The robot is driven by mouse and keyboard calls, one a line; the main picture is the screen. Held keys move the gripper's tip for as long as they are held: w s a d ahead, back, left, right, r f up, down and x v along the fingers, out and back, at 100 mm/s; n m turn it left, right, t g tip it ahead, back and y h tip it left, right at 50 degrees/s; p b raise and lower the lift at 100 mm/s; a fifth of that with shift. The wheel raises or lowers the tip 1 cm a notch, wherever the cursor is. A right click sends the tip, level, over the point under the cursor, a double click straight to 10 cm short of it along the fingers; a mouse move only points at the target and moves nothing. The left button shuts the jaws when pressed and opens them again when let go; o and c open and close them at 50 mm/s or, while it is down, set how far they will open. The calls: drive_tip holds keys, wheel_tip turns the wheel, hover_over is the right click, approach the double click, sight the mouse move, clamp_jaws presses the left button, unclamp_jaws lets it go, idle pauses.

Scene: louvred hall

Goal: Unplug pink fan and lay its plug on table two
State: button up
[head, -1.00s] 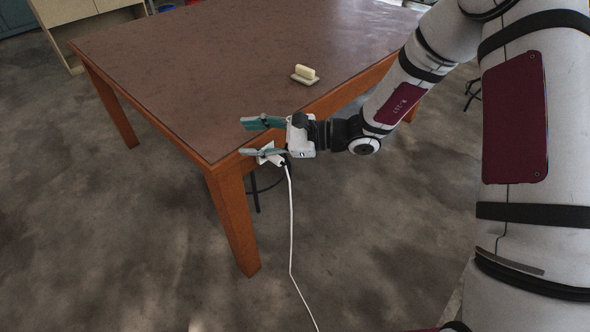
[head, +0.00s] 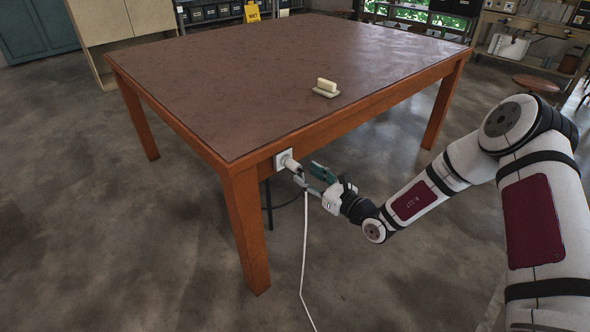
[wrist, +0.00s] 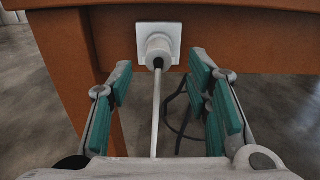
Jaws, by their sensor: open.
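A white plug (head: 291,164) sits in a square white socket plate (head: 282,158) on the table's orange side rail, near the front corner leg. In the wrist view the plug (wrist: 158,50) is straight ahead, between and beyond my fingertips, with its white cord (wrist: 156,115) running back between the fingers. In the head view the cord (head: 304,245) hangs to the floor. My gripper (head: 310,174) is open and empty just in front of the plug; its teal-padded fingers (wrist: 165,85) are spread either side of the cord. The fan is not in view.
The brown table top (head: 240,90) is mostly bare. A butter-like block on a small dish (head: 326,88) lies near its right edge. A stool (head: 538,84) and shelving (head: 530,35) stand at the back right. Floor around the table is mostly clear.

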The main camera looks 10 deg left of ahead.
sight(299, 169)
drive_tip(key=shift+b+x, duration=0.65)
drive_tip(key=shift+x, duration=2.55)
clamp_jaws()
